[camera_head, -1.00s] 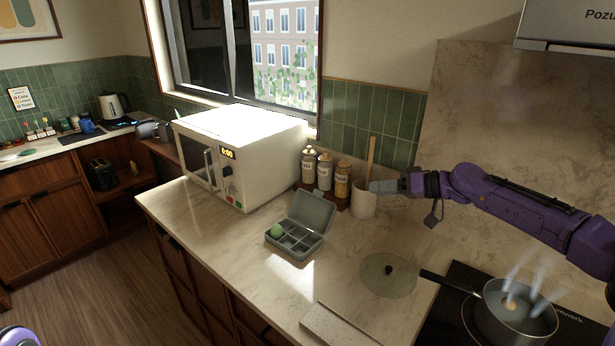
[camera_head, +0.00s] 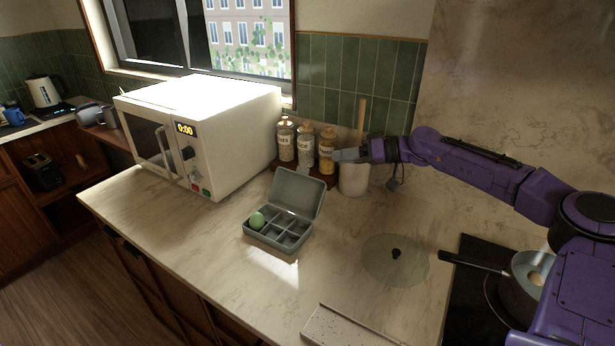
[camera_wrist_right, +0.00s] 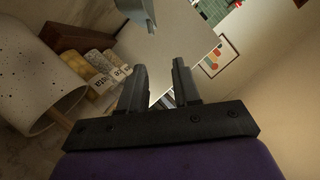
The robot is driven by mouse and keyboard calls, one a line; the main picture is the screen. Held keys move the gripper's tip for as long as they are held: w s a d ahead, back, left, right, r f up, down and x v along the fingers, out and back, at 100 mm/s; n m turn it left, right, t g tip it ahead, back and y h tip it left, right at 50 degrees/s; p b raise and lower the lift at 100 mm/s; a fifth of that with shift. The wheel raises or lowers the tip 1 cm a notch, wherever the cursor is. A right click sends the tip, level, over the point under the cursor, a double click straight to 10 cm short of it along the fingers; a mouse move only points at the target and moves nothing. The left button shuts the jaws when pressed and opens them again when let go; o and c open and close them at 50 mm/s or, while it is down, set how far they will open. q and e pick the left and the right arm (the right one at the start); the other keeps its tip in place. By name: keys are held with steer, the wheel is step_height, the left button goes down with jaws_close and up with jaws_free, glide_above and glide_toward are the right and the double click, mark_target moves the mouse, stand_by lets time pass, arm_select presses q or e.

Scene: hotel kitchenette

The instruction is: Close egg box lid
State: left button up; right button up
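The grey egg box (camera_head: 272,241) stands on the counter in front of the microwave. Its lid (camera_head: 298,192) is raised, hinged at the back and tilted up. My left gripper is not in view.
The microwave (camera_head: 205,130) stands left behind the box. Jars (camera_head: 305,146) and a utensil pot (camera_head: 354,179) stand behind it. A glass lid (camera_head: 395,262) and a pan (camera_head: 527,280) on the hob are at right. Bare counter surrounds the box.

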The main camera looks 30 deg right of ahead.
steer(key=f, duration=0.2)
glide_above(299, 190)
steer(key=d, duration=0.3)
steer(key=f, duration=0.3)
steer(key=shift+s+a+p, duration=0.15)
steer(key=shift+a+p, duration=0.05)
steer(key=shift+p, duration=0.2)
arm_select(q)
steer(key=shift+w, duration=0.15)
arm_select(e)
steer(key=shift+s, duration=0.1)
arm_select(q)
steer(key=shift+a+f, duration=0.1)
arm_select(e)
jaws_close()
